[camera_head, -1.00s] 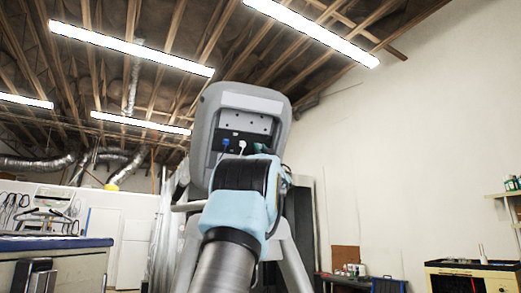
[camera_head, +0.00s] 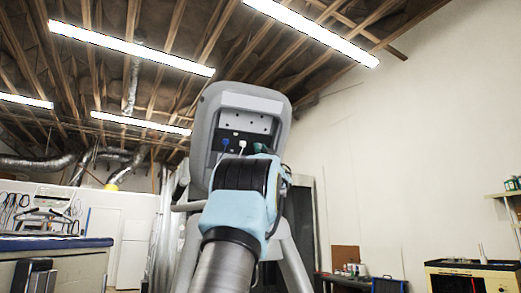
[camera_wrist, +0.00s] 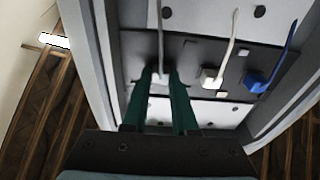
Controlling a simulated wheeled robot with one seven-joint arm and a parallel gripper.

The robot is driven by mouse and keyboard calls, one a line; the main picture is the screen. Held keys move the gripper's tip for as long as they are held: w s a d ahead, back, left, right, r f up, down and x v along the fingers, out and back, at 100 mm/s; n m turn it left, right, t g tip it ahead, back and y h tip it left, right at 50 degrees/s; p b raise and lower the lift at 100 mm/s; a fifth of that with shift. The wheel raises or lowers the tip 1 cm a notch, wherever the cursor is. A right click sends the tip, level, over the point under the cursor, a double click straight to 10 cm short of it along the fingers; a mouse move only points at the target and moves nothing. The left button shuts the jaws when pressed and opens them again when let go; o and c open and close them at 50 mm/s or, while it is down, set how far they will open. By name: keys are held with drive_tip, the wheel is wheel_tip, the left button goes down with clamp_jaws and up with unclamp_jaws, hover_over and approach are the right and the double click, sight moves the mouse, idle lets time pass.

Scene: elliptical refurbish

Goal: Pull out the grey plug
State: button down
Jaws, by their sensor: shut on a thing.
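The grey plug (camera_wrist: 160,75) sits at the dark socket strip of the machine's panel in the wrist view, with its grey cable running up the picture. My gripper (camera_wrist: 164,78) has its two green fingers on either side of this plug and is shut on it. The plug looks to be at the strip; I cannot tell how deep it sits.
On the same strip are a white plug (camera_wrist: 211,76) and, beyond it, a blue plug (camera_wrist: 256,82), each with a cable. The machine (camera_head: 283,118) has a raised grey frame around the panel. A blue-topped bench (camera_head: 60,243) stands far left.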

idle(0.3)
drive_tip(key=shift+b+v, duration=0.9)
drive_tip(key=shift+b, duration=0.1)
drive_tip(key=c, duration=0.7)
unclamp_jaws()
drive_tip(key=shift+r, duration=0.1)
drive_tip(key=shift+s+d, duration=0.1)
drive_tip(key=b+v, duration=0.7)
drive_tip(key=v, duration=0.4)
